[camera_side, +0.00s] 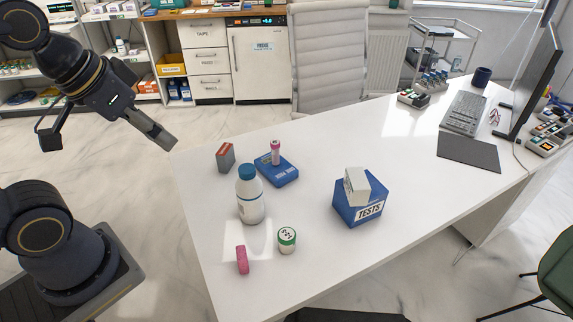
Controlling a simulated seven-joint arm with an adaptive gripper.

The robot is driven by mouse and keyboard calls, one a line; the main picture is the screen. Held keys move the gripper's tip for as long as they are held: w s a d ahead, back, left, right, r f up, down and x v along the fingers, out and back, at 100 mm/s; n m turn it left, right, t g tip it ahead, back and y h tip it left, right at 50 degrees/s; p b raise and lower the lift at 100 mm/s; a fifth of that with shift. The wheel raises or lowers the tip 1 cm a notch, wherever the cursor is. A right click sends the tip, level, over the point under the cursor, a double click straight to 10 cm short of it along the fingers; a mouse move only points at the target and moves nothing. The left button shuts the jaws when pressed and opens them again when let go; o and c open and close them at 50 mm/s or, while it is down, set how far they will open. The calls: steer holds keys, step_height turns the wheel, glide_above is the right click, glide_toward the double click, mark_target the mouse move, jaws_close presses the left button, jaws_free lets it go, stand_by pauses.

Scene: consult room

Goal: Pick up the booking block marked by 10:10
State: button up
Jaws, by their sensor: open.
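I cannot read a 10:10 mark on anything, so I cannot tell which thing is the booking block. A pink block (242,260) stands on a white sheet (235,236) at the near left of the white desk. A small grey box with a red top (226,157) stands near the desk's left edge. A small white box (357,185) rests tilted on a blue bin labelled TESTS (359,209). My gripper (168,142) is open and empty, above the floor just left of the desk's far left corner, apart from everything on the desk.
A white bottle with a blue cap (250,197) stands between the grey box and the pink block. A green-lidded jar (287,240) is right of the block. A pink-capped tube (275,152) stands on a blue scale (283,172). The desk's middle (400,150) is clear.

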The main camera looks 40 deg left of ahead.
steer(key=w+r+t, duration=0.2)
steer(key=w+r, duration=0.2)
steer(key=w, duration=0.2)
steer(key=n+g+y, duration=0.2)
steer(key=n+g, duration=0.2)
steer(key=n, duration=0.1)
glide_above(223, 150)
steer(key=s+d, duration=0.2)
steer(key=s, duration=0.2)
step_height(223, 150, down, 25)
steer(key=x, duration=1)
steer(key=shift+w, duration=0.2)
steer(key=shift+x, duration=3.2)
steer(key=shift+w+d+r, duration=0.1)
